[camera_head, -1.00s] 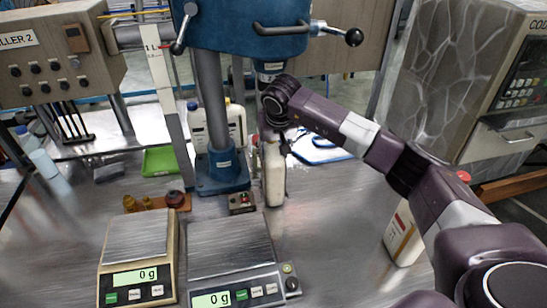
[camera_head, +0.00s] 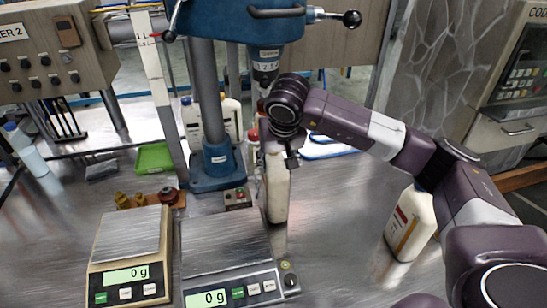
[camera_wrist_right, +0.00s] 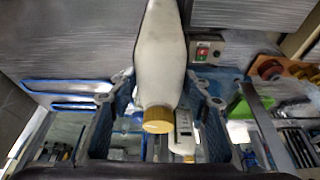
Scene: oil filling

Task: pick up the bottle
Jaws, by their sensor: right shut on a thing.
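The bottle is pale cream-white, tall and roughly upright in the head view (camera_head: 277,195), beside the drill-press-like blue stand. In the right wrist view the bottle's body (camera_wrist_right: 160,50) runs up out of the frame, with a yellow cap (camera_wrist_right: 157,119) towards me. My right gripper (camera_head: 276,150) is at the bottle's upper part and hides its top in the head view. In the wrist view its fingers (camera_wrist_right: 156,98) lie on both sides of the bottle near the neck, shut on it. Whether the bottle's base touches the table I cannot tell. My left gripper is not in view.
The blue stand (camera_head: 216,160) is just left of the bottle. Two scales (camera_head: 126,245) (camera_head: 225,245), both reading 0 g, stand in front. Another white bottle (camera_head: 411,225) stands at the right under my arm. A green tray (camera_head: 154,157) is at the back left.

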